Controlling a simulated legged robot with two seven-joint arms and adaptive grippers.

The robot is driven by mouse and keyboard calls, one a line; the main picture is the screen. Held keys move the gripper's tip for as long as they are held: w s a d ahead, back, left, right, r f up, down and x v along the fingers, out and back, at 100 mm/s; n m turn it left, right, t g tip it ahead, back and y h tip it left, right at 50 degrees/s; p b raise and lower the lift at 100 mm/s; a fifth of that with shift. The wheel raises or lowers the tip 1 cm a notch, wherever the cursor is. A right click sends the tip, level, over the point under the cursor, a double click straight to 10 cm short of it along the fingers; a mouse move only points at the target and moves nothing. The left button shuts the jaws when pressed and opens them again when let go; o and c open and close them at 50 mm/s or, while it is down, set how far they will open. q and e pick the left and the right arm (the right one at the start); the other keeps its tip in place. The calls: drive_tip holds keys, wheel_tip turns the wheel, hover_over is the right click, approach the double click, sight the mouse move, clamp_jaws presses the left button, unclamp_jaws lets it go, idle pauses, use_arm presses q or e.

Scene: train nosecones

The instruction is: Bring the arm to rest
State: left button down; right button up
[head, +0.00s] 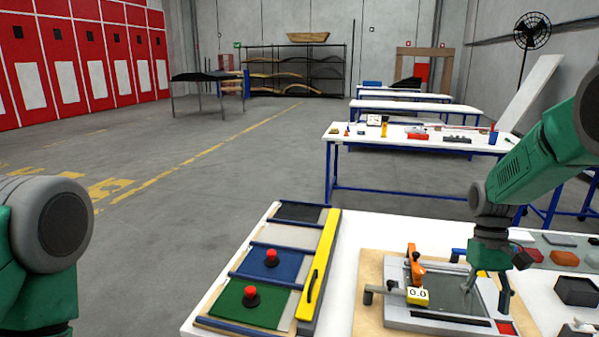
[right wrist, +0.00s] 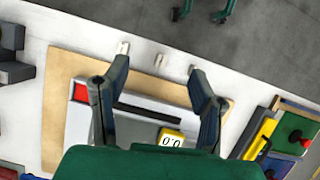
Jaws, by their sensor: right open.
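My right arm (head: 545,150), green and grey, reaches in from the right in the head view. Its gripper (head: 488,262) hangs over the grey metal fixture (head: 455,322) on the table. In the right wrist view my right gripper (right wrist: 160,72) has its two dark fingers spread wide with nothing between them, above the fixture's plate (right wrist: 150,130). The height above the fixture is hard to tell. My left arm (head: 45,230) shows only as a green and grey joint at the left edge; its gripper is out of view.
The fixture bears an orange clamp (head: 415,265) and a yellow 0.0 display (head: 418,296), on a wooden board (head: 367,318). Left is a panel tray with a yellow bar (head: 318,270) and red knobs (head: 271,257). Dark blocks (head: 577,290) stand right. Open floor (head: 200,210) lies beyond.

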drive_tip(key=s+a+f+t+b, duration=0.1)
drive_tip(key=s+a+f+b, duration=0.2)
drive_tip(key=f, duration=0.6)
drive_tip(key=s+a+f+n+h+b, duration=0.1)
drive_tip(key=s+f+b, duration=0.3)
drive_tip(key=f, duration=0.5)
drive_tip(key=s+a+f+t+b, duration=0.1)
drive_tip(key=s+a+f+b, duration=0.1)
drive_tip(key=s+f, duration=0.5)
use_arm(q)
wheel_tip(320, 180, down, 17)
drive_tip(key=b, duration=0.8)
use_arm(e)
drive_tip(key=s+a+f+n+t, duration=0.1)
drive_tip(key=s+a+f, duration=0.2)
drive_tip(key=s+f, duration=0.3)
drive_tip(key=s+a+f+t, duration=0.2)
drive_tip(key=s+f, duration=0.4)
drive_tip(key=s, duration=0.4)
drive_tip(key=shift+a+f+n, duration=0.3)
drive_tip(key=shift+a+n, duration=0.1)
use_arm(q)
drive_tip(key=shift+s, duration=0.1)
use_arm(e)
drive_tip(key=shift+s, duration=0.1)
